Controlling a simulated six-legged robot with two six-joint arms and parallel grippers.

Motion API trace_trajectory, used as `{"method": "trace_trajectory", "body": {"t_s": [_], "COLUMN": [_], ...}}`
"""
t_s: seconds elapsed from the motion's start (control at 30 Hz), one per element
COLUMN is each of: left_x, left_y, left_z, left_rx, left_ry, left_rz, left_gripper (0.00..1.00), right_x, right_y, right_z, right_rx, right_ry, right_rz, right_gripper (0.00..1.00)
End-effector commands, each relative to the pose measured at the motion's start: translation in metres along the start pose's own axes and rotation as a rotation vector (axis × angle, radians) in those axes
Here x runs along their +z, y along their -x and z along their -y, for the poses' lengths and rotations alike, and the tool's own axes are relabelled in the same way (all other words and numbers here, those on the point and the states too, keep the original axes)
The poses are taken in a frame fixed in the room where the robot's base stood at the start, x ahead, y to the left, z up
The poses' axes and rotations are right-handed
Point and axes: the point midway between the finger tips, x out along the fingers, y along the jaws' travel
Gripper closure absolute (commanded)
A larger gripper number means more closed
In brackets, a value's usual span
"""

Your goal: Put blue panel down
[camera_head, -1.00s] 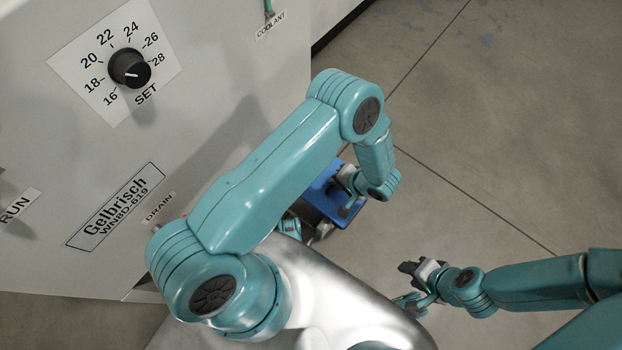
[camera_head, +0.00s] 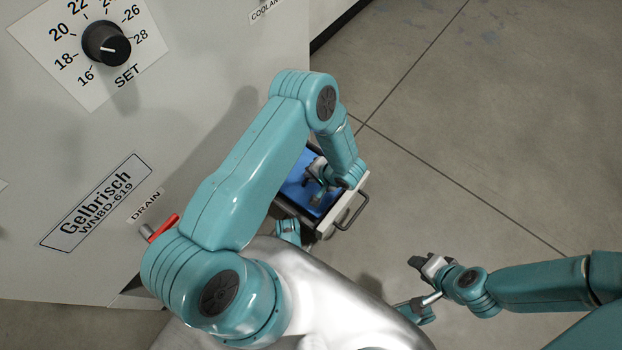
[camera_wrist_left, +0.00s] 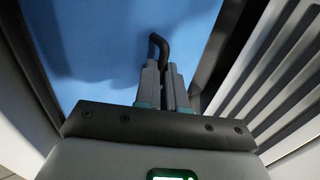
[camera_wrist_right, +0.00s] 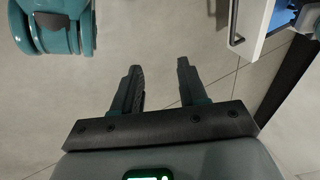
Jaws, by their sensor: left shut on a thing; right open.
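The blue panel (camera_head: 293,194) lies under my left gripper (camera_head: 317,190), beside the machine and over a dark, open drawer-like box. In the left wrist view the blue panel (camera_wrist_left: 105,45) fills the background. There my left gripper (camera_wrist_left: 165,75) is shut on the panel's curved black handle (camera_wrist_left: 157,45). Whether the panel rests on the box or hangs just above it I cannot tell; my left arm hides part of it. My right gripper (camera_head: 421,263) is open and empty over the floor; the right wrist view shows its parted fingers (camera_wrist_right: 160,82).
The box has a white front (camera_head: 343,208) with a dark bar handle (camera_head: 354,213), also in the right wrist view (camera_wrist_right: 237,30). The grey machine (camera_head: 190,110) with a dial (camera_head: 106,44) and a red drain lever (camera_head: 163,228) stands left. Bare concrete floor (camera_head: 470,130) lies right.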

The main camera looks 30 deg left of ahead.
Motion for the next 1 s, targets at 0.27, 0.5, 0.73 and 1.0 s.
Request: {"method": "trace_trajectory", "body": {"t_s": [0.27,0.5,0.73,1.0], "left_x": [0.0,0.0,0.0,0.0], "left_y": [-0.028,-0.029,-0.029,-0.029], "left_z": [-0.013,-0.015,-0.015,-0.015], "left_rx": [0.0,0.0,0.001,0.002], "left_ry": [0.0,0.0,0.0,-0.001], "left_rz": [0.0,0.001,0.001,0.0], "left_gripper": [1.0,1.0,0.65,0.65], "right_x": [-0.012,-0.012,-0.012,-0.012], "right_y": [-0.02,-0.019,-0.019,-0.019], "right_z": [-0.007,-0.006,-0.006,-0.006], "right_rx": [-0.002,-0.002,-0.002,-0.002], "right_ry": [0.01,0.01,0.01,0.01], "right_rz": [-0.049,-0.048,-0.047,-0.047], "right_gripper": [0.57,0.57,0.57,0.57]}}
